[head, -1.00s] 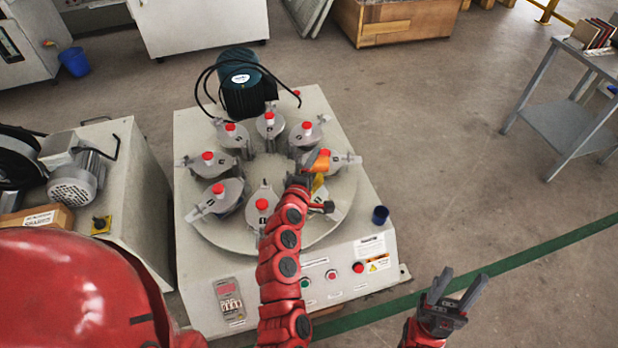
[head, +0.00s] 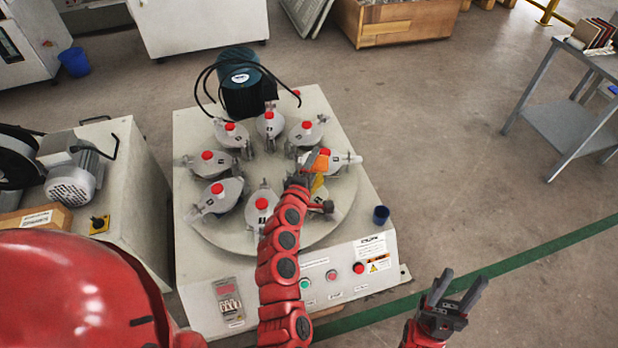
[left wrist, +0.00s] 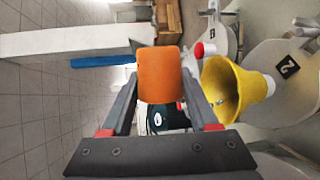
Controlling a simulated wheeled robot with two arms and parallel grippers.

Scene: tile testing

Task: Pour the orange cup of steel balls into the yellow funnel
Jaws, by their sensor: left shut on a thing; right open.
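My left gripper (head: 306,172) is shut on the orange cup (left wrist: 159,74), which sits between its two fingers in the left wrist view. In the head view the orange cup (head: 322,163) is held over the right side of the round turntable. The yellow funnel (left wrist: 236,88) is right beside the cup, its wide mouth facing the camera in the left wrist view. In the head view the funnel (head: 317,183) is mostly hidden by my left gripper. The cup's contents are not visible. My right gripper (head: 452,296) is open and empty, low at the right, away from the machine.
Open floor lies to the right.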

